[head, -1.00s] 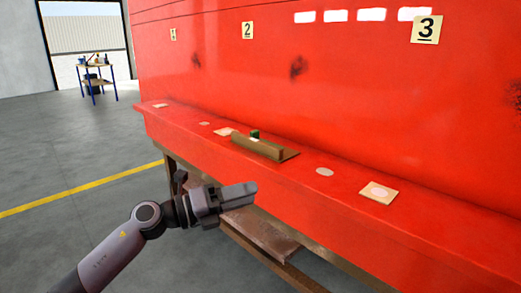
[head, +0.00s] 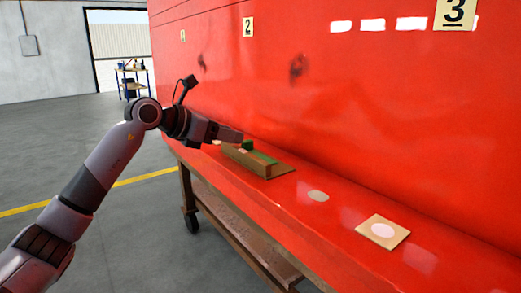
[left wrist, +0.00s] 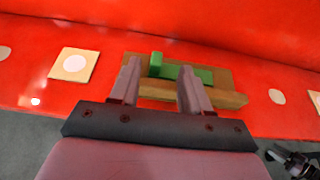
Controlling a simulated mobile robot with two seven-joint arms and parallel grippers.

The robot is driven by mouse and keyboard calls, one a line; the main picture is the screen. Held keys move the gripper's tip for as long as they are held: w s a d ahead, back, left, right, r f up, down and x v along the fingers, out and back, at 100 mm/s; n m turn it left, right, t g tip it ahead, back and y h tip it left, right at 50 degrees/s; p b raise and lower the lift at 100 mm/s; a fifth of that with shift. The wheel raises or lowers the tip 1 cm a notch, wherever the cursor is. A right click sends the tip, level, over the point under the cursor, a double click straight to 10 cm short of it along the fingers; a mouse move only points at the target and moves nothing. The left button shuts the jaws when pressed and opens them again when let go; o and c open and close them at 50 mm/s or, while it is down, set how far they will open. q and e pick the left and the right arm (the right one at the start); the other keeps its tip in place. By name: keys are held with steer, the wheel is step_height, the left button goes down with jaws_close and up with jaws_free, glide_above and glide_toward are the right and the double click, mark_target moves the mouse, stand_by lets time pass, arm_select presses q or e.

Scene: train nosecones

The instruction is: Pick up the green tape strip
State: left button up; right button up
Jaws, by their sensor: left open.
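The green tape strip (left wrist: 170,71) lies on a brown wooden holder (left wrist: 226,97) on the red ledge; a raised green block stands at its left end in the left wrist view. In the head view the strip (head: 262,157) shows behind the holder's front wall (head: 248,164). My left gripper (left wrist: 160,78) is open, its two fingers reaching over the holder with part of the strip between and behind them. In the head view my left gripper (head: 238,136) is just left of and above the strip. I cannot tell whether it touches. My right gripper is not clearly visible.
A tan square with a pale disc (head: 383,231) and a pale round spot (head: 317,196) lie on the ledge to the right. The tall red panel (head: 340,110) rises close behind. A wheeled workbench (head: 130,80) stands far back.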

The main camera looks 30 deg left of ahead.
mark_target(250, 140)
arm_select(q)
steer(key=shift+p+x, duration=0.55)
steer(key=shift+x, duration=2.6)
steer(key=shift+a+f, duration=0.1)
steer(key=shift+a, duration=0.1)
jaws_close()
